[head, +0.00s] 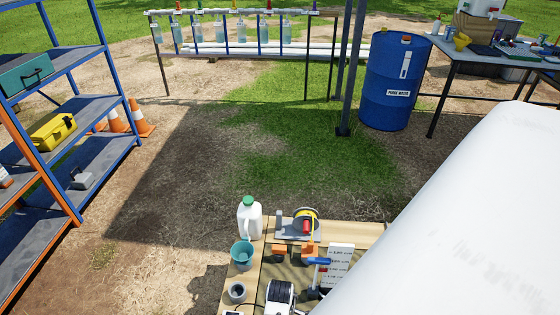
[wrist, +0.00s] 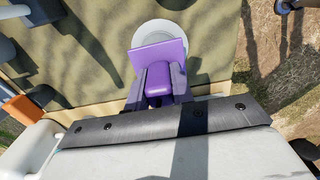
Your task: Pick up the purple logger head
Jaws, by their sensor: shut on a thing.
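The purple logger head (wrist: 157,58) is in the wrist view, a blocky purple piece with a wider flat plate at its far end. My gripper (wrist: 158,80) is shut on it, with a dark finger on each side. Behind it is a pale round disc (wrist: 196,50), partly hidden by the logger head. I cannot tell whether the logger head touches the disc. In the head view, neither my gripper nor the logger head can be made out; my large white arm part covers the lower right.
A blue drum (head: 390,85) and shelves (head: 90,160) stand beyond. Ground between is clear.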

